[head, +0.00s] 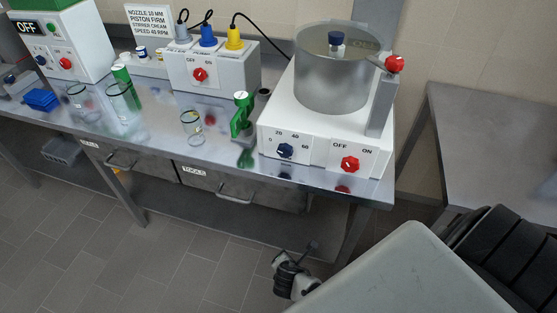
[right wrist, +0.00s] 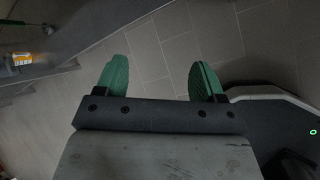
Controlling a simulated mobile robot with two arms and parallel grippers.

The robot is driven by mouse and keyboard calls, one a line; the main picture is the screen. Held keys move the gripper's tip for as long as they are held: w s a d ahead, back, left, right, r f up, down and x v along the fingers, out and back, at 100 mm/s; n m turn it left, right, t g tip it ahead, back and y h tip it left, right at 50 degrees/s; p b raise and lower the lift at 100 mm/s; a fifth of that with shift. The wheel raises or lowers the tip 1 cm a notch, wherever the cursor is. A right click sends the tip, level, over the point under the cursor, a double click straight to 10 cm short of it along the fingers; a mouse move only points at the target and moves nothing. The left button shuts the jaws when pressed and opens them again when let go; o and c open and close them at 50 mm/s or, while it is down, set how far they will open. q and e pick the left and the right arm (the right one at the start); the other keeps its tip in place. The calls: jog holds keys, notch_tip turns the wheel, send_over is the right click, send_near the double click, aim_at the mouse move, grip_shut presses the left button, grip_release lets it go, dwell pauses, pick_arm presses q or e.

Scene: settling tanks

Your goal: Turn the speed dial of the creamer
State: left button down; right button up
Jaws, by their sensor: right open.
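The creamer (head: 275,117) is a white housing with a metal bowl (head: 330,80) on top, at the right end of the steel bench in the head view. Its speed dial is a dark blue knob (head: 286,151) on the front, with 0, 20, 40 and 60 marked around it; its pointer is too small to read. My right gripper (right wrist: 161,80) shows in the right wrist view with its two green fingers wide apart and nothing between them. It is over the tiled floor, away from the dial. My left gripper is not in view.
A red OFF/ON knob (head: 350,164) sits right of the dial. A green-handled tool (head: 241,118) stands just left of the creamer, and a glass (head: 192,127) beyond it. A sign (head: 161,20) reads "SPEED 40 RPM". A bare grey table (head: 500,140) stands at right.

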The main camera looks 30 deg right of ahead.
jog(key=w+r+n+t+h+b, duration=0.3)
jog(key=w+r+n, duration=0.2)
jog(key=w+r, duration=0.5)
jog(key=n+t+h+b, duration=0.2)
jog(key=n+t+h, duration=0.1)
jog(key=h, duration=0.3)
send_near(284, 154)
jog(key=x, duration=0.9)
jog(key=shift+w+d, duration=0.3)
jog(key=shift+c, duration=0.4)
jog(key=c, duration=0.8)
jog(key=shift+c, duration=0.2)
